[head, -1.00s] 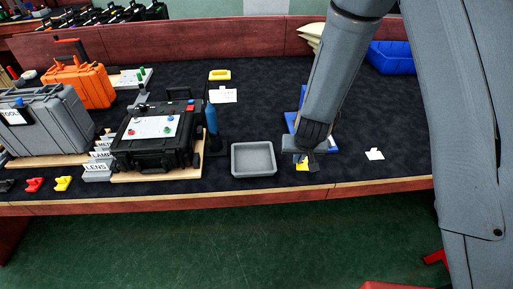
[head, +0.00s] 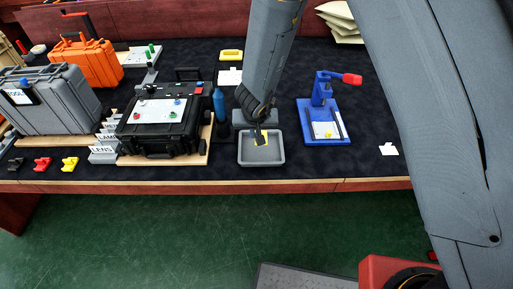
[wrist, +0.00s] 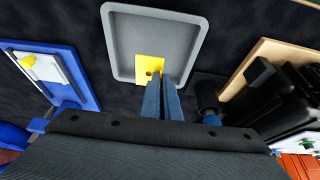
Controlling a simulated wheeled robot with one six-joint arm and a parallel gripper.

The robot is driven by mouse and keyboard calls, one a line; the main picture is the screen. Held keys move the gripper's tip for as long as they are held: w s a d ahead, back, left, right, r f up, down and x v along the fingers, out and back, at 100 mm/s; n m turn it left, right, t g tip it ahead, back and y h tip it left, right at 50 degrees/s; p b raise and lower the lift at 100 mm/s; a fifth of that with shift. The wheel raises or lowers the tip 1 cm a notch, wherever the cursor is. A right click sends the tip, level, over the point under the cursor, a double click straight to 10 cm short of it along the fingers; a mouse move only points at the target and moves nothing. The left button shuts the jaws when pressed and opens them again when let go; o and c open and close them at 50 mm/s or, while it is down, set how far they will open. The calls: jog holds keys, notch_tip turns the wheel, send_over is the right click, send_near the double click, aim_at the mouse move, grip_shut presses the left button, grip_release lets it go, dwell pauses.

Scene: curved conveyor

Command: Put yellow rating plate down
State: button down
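The yellow rating plate (head: 265,140) is at my gripper's fingertips, over the grey tray (head: 262,161). In the wrist view the plate (wrist: 149,68) shows as a flat yellow piece with a small hole, over the near part of the tray floor (wrist: 155,35). My gripper (head: 259,138) points down into the tray. In the wrist view its two fingers (wrist: 162,85) are close together with the plate at their tips. I cannot tell whether the plate touches the tray floor.
A blue press (head: 321,105) with a red handle stands to the right of the tray. A white card (head: 388,149) lies far right. Dark mat is free in front of the press.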

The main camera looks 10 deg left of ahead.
jog(key=shift+f+b, duration=1.3)
jog(key=shift+f, duration=1.8)
jog(key=shift+f, duration=0.1)
jog(key=c, duration=2)
grip_release()
